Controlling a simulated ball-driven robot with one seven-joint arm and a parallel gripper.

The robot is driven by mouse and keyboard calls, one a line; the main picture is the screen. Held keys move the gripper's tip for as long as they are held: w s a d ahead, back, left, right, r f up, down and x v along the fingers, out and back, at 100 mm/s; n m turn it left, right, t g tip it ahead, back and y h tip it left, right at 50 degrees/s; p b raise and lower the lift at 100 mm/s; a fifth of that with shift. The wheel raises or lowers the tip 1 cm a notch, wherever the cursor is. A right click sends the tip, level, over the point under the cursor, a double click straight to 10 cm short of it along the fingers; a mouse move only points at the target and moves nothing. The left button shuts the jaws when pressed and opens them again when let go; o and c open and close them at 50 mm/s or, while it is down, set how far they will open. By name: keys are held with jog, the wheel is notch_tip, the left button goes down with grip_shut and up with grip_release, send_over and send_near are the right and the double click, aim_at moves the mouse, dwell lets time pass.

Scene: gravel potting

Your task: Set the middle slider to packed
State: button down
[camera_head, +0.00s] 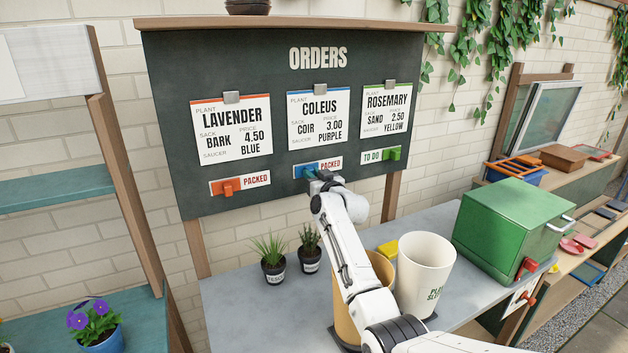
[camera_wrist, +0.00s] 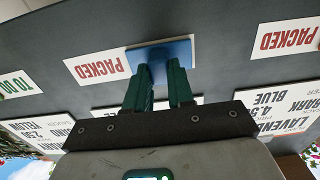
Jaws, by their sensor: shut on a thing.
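The middle slider is a blue block (camera_head: 305,170) under the COLEUS card on the dark orders board. It sits at the left end of its white plate (camera_head: 330,163), with the red word PACKED uncovered to its right. In the wrist view, which looks upside down, the blue slider (camera_wrist: 160,50) is between my dark green fingers. My gripper (camera_wrist: 159,72) is shut on its handle. In the head view my gripper (camera_head: 322,177) reaches up to the board, and my wrist partly hides the fingers.
The orange slider (camera_head: 228,187) at left also shows PACKED; the green slider (camera_head: 393,154) at right shows TO DO. Below are two potted plants (camera_head: 273,262), a cream container (camera_head: 424,265), a tan container (camera_head: 377,270) and a green box (camera_head: 512,222) on a grey table.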

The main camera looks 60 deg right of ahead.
jog(key=shift+w+a, duration=0.1)
jog(key=c, duration=1)
grip_release()
jog(key=shift+a, duration=0.15)
jog(key=shift+o, duration=0.2)
jog(key=b+v, duration=0.1)
jog(key=v, duration=0.9)
jog(key=shift+s+b, duration=0.35)
jog(key=shift+b, duration=0.05)
jog(key=shift+w+a, duration=0.1)
jog(key=shift+a, duration=0.05)
